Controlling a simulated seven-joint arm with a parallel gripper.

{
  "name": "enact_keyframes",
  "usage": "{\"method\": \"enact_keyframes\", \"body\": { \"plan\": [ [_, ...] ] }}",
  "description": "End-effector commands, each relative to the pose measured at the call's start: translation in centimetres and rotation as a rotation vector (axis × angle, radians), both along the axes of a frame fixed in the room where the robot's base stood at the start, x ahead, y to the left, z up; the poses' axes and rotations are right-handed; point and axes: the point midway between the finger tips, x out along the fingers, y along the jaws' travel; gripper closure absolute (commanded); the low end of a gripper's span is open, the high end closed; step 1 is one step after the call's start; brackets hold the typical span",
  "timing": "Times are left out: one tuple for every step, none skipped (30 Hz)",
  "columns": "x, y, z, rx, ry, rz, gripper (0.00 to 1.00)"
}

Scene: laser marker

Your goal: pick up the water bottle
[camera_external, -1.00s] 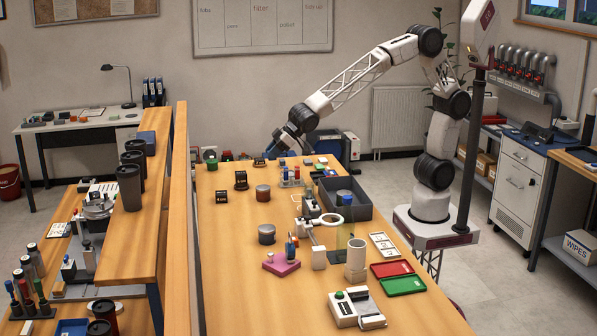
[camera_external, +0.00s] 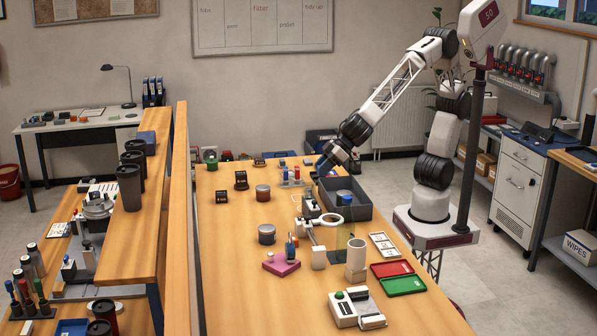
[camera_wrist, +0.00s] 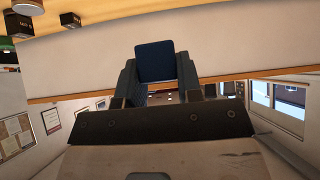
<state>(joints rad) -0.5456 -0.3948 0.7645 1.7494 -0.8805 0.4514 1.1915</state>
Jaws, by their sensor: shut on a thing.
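My gripper (camera_external: 326,170) is over the back left corner of the dark grey tray (camera_external: 362,213). In the wrist view my gripper (camera_wrist: 157,80) is shut on a dark blue, square-faced thing (camera_wrist: 155,60) between its fingers. I cannot tell whether this is the water bottle, since only one flat face shows. In the external view the held thing is too small and dark to make out. A cylinder with a blue top (camera_external: 345,200) stands at the tray's front side, and I cannot tell whether it is a bottle.
Several small things crowd the table around the tray. A white ring on a stand (camera_external: 327,220), a cream cylinder (camera_external: 356,258), a red tray (camera_external: 391,268) and a green tray (camera_external: 403,285) are in front. A long wooden divider (camera_external: 181,200) edges the left. The table's front left is clear.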

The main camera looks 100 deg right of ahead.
Motion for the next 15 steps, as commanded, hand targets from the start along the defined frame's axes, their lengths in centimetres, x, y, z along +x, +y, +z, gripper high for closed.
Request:
{"method": "enact_keyframes", "body": {
  "plan": [
    [-0.9,0.8,0.0,0.000,-0.001,0.003,0.89],
    [-1.4,1.2,0.0,0.001,0.000,0.002,0.89],
    [-2.1,1.8,0.0,0.000,0.000,0.000,0.89],
    [-2.6,2.1,0.0,-0.001,0.000,-0.001,0.89],
    [-3.1,2.5,0.0,0.001,-0.001,-0.002,0.89],
    [-3.8,3.0,0.1,0.001,-0.001,-0.004,0.89],
    [-4.3,3.3,0.1,0.001,0.000,-0.006,0.89],
    [-4.9,3.7,0.1,0.001,0.000,-0.006,0.89],
    [-5.6,4.2,0.1,0.001,0.000,-0.008,0.89],
    [-6.1,4.5,0.1,0.000,0.000,-0.010,0.89],
    [-6.6,4.8,0.1,-0.001,0.000,-0.011,0.89],
    [-7.3,5.3,0.1,0.001,-0.001,-0.013,0.89],
    [-7.8,5.6,0.1,0.001,-0.001,-0.013,0.89],
    [-8.3,5.9,0.1,0.001,0.000,-0.016,0.89],
    [-9.0,6.3,0.2,0.001,-0.001,-0.018,0.89]
  ]
}}
